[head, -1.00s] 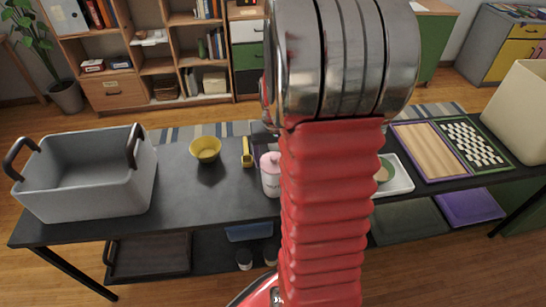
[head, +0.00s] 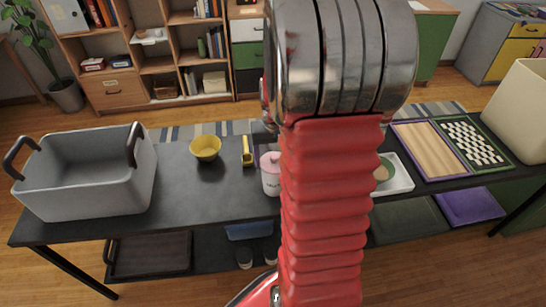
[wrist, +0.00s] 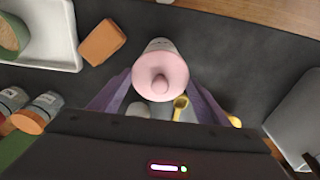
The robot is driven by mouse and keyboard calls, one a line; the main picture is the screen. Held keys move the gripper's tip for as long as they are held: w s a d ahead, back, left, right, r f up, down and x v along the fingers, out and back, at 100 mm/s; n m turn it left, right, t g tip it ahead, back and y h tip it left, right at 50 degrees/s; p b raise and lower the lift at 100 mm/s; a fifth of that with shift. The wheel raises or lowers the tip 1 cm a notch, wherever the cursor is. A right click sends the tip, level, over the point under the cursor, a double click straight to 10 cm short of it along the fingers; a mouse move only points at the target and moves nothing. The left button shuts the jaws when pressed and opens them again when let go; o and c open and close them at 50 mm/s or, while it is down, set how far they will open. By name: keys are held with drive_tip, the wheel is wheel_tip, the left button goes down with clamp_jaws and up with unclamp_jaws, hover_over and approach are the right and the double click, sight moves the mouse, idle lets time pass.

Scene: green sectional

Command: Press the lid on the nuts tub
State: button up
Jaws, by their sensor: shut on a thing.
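The nuts tub (head: 271,183) stands upright on the black table, white with small lettering, partly behind my red arm. Its round pink lid (head: 268,161) is on top, and I see no clear gap between them. In the wrist view the lid (wrist: 161,78) shows from above with its knob facing me. A little of the white tub (wrist: 160,44) shows past its far edge. The purple fingers of my gripper (wrist: 160,82) close in on both sides of the lid. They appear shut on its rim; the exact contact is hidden.
A grey bin (head: 85,187) stands at the left. A yellow bowl (head: 205,148) and a yellow-handled tool (head: 247,152) lie left of the tub. A white tray (head: 402,178) is at its right, with game boards (head: 430,150) beyond. An orange block (wrist: 102,42) lies close by.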

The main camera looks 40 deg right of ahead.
drive_tip(key=o, duration=1.1)
drive_tip(key=shift+o, duration=1)
drive_tip(key=shift+r, duration=0.1)
drive_tip(key=shift+s+r, duration=0.1)
drive_tip(key=shift+r, duration=3.3)
